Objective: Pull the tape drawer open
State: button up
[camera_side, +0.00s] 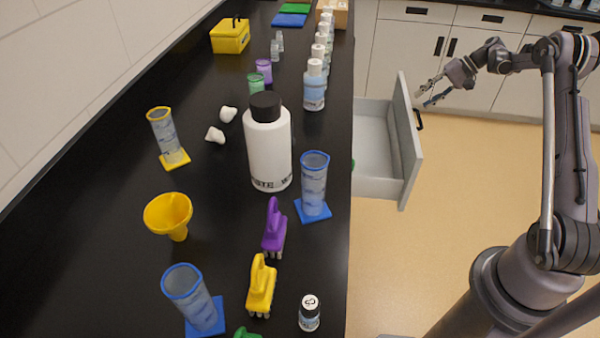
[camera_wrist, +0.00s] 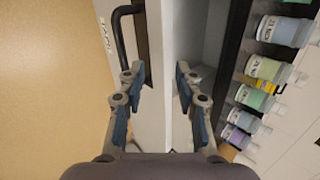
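The tape drawer (camera_side: 409,150) stands pulled out from the bench, with its pale grey inside showing in the side view. Its dark handle (camera_side: 419,119) is on the outer face of the front panel. In the wrist view, the drawer front (camera_wrist: 153,80) runs up the middle, with the handle (camera_wrist: 124,35) at upper left beside a small printed label. My gripper (camera_side: 428,97) is just outside the drawer front, near the handle. In the wrist view, my gripper (camera_wrist: 160,90) has its two blue-padded fingers spread apart with nothing held between them. The fingers look clear of the handle.
A row of reagent bottles (camera_side: 314,88) stands along the edge above the drawer. The tan floor (camera_side: 465,200) before the drawer is clear.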

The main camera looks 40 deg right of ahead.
notch_tip(320, 180, up, 5)
jog(key=s+d+g+h, duration=0.1)
jog(key=s+g+h, duration=0.1)
jog(key=g+h, duration=0.25)
jog(key=shift+n+t, duration=0.25)
jog(key=shift+n, duration=0.15)
jog(key=x, duration=1)
jog(key=shift+w+d+f, duration=0.1)
jog(key=shift+f, duration=0.3)
grip_shut()
